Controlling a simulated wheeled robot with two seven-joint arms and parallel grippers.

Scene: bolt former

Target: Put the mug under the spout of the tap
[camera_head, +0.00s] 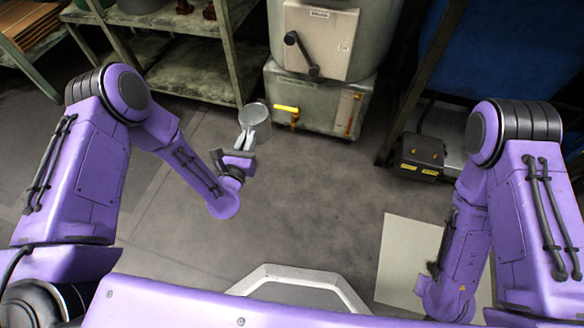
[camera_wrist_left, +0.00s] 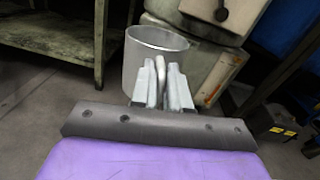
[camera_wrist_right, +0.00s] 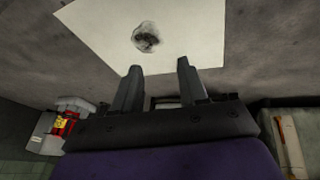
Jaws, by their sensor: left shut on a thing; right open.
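The metal mug (camera_head: 255,117) is a grey cylinder, held upright by my left gripper (camera_head: 248,137). In the left wrist view the mug (camera_wrist_left: 156,43) is just beyond the fingers (camera_wrist_left: 163,80), which are shut on its handle. The tap (camera_head: 287,109) has a yellow lever and sticks out from the front of the grey metal base of a machine, to the right of the mug. The mug is apart from the tap, to its left. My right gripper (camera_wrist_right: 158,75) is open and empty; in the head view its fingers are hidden.
A metal shelf rack (camera_head: 185,75) stands at the left, close to the mug. The machine (camera_head: 318,42) has a black handle on its front. A black box with yellow labels (camera_head: 420,157) is at the right. A pale sheet (camera_head: 408,255) with a dark stain lies on the floor.

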